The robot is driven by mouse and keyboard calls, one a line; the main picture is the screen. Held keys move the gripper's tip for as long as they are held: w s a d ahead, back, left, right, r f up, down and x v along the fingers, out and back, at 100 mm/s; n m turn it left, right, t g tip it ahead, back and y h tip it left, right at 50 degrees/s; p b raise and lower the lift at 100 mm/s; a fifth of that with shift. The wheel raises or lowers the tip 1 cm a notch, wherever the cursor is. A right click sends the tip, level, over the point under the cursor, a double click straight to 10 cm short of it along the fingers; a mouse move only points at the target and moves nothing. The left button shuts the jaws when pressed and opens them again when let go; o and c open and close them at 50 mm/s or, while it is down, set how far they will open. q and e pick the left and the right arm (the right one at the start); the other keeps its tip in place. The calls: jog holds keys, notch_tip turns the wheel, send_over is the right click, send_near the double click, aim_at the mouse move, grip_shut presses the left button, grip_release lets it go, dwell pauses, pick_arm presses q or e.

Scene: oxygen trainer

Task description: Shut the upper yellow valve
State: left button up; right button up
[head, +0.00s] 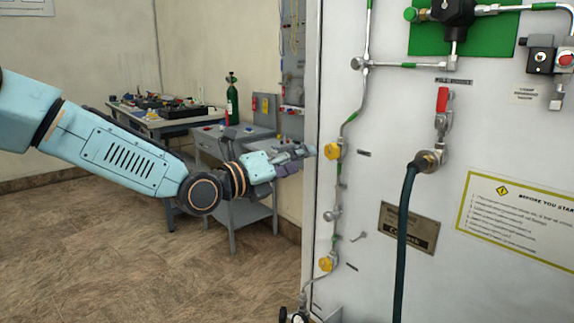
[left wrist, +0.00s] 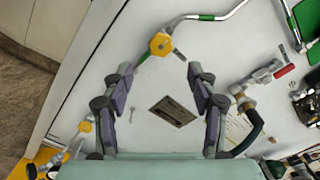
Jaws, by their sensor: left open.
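The upper yellow valve (head: 333,151) is a yellow knob on the thin pipe near the left edge of the white panel. My left gripper (head: 303,153) is just left of it in the head view. In the left wrist view the upper yellow valve (left wrist: 161,43) shows beyond the fingertips, roughly centred between them. The left gripper (left wrist: 160,75) is open with nothing between its fingers, apart from the valve. The lower yellow valve (head: 326,264) sits further down the same pipe and also shows in the left wrist view (left wrist: 84,126). My right gripper is out of view.
A red-handled valve (head: 443,104) with a dark hose (head: 404,235) hanging from it is to the right on the panel (head: 480,130). A metal plate (head: 409,228) is below the upper valve. A grey table (head: 222,148) and a green cylinder (head: 232,100) stand behind my arm.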

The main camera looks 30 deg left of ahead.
pick_arm(q)
jog(key=shift+v, duration=1.2)
